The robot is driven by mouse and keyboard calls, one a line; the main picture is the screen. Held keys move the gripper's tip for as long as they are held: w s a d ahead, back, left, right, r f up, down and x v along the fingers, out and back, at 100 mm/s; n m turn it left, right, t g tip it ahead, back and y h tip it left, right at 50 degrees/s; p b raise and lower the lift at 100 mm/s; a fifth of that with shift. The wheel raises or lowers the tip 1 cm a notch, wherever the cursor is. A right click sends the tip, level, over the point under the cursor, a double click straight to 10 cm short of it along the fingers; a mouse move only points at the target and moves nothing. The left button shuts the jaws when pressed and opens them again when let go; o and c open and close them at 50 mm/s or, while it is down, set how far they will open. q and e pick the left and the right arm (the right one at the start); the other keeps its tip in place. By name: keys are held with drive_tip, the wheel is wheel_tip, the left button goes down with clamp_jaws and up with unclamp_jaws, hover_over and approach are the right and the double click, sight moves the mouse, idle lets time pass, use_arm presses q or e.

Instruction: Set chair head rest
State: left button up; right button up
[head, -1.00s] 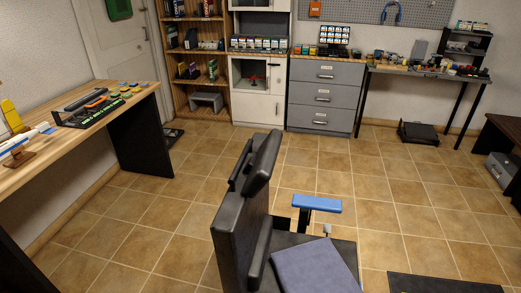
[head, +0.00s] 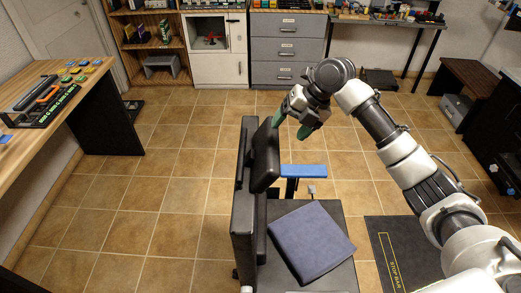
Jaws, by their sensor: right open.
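A black chair with a tall backrest (head: 246,200) stands in the middle of the head view, seen from the side. Its dark padded head rest (head: 265,155) sits at the top of the backrest, on the right side. My left gripper is not in the view.
A blue armrest pad (head: 303,171) is behind the seat. A black mat (head: 400,258) with yellow marking lies on the floor at right. A wooden desk (head: 84,80) stands at left, and grey drawers (head: 287,48) stand at the back. The tiled floor left of the chair is free.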

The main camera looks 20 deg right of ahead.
sight(275, 144)
drive_tip(key=p+x, duration=0.2)
drive_tip(key=x, duration=0.7)
drive_tip(key=shift+a+f+p, duration=0.1)
drive_tip(key=shift+p, duration=0.3)
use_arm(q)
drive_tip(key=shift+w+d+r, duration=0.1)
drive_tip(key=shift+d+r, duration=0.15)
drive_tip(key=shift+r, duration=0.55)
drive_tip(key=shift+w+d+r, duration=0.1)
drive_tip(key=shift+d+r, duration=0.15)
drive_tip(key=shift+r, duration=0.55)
use_arm(e)
drive_tip(key=shift+a+f, duration=0.2)
drive_tip(key=shift+f, duration=0.35)
